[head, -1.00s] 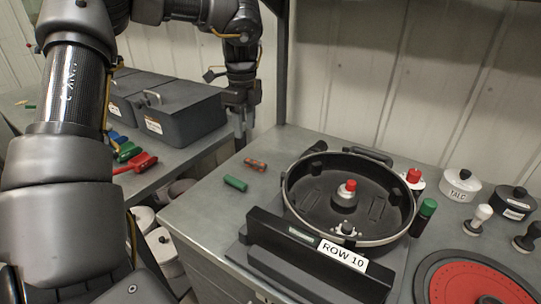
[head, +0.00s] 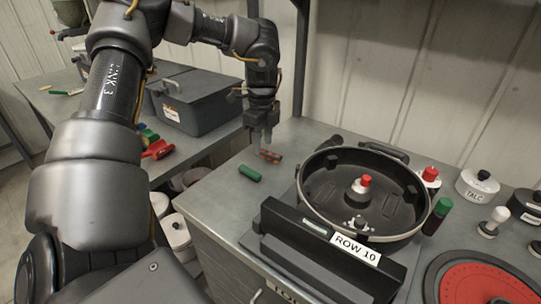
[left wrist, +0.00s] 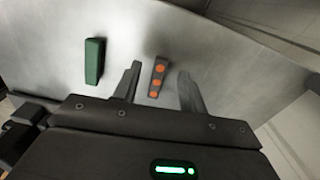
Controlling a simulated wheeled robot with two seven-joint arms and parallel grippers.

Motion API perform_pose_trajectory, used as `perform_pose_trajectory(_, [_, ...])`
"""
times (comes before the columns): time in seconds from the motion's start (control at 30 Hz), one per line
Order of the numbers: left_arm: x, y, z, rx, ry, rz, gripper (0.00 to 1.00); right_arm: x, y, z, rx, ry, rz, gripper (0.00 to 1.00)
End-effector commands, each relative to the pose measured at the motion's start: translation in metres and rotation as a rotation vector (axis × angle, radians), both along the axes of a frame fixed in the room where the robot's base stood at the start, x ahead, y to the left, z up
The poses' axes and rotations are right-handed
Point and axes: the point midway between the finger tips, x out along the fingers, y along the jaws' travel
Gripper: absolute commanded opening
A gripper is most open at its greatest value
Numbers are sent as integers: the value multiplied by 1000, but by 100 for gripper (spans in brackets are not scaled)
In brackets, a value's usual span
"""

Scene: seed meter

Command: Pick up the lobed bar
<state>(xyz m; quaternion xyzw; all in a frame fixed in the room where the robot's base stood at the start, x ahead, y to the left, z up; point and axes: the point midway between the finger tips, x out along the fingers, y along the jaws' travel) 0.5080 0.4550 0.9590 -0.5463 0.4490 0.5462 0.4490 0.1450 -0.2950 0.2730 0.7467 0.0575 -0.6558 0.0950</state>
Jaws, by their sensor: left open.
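The lobed bar (head: 270,156) looks like the short brownish bar with round orange spots on the bench near its back left edge. In the left wrist view the bar (left wrist: 157,78) lies between my two fingers with a gap on both sides. My left gripper (head: 262,140) points down at the bar, open and empty; its fingers partly cover the bar in the head view. Whether the fingertips reach down to the bar's height I cannot tell. My right gripper is not in view.
A green bar (head: 250,173) lies to the left of the spotted bar; it also shows in the left wrist view (left wrist: 94,61). A round black seed meter housing (head: 318,208) and a ROW 10 panel (head: 335,258) stand to the right. A grey case (head: 200,105) sits on the other bench.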

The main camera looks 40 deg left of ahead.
Motion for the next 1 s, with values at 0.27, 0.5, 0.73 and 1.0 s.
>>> perform_pose_trajectory(0.27, [0,0,-24,0,0,0,42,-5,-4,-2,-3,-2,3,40])
perform_pose_trajectory(0.5, [0,0,-25,0,0,0,35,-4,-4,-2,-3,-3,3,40])
perform_pose_trajectory(0.73, [0,1,-24,0,0,0,5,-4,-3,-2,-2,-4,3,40])
perform_pose_trajectory(1.0, [0,0,-24,0,0,0,0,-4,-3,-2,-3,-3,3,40])
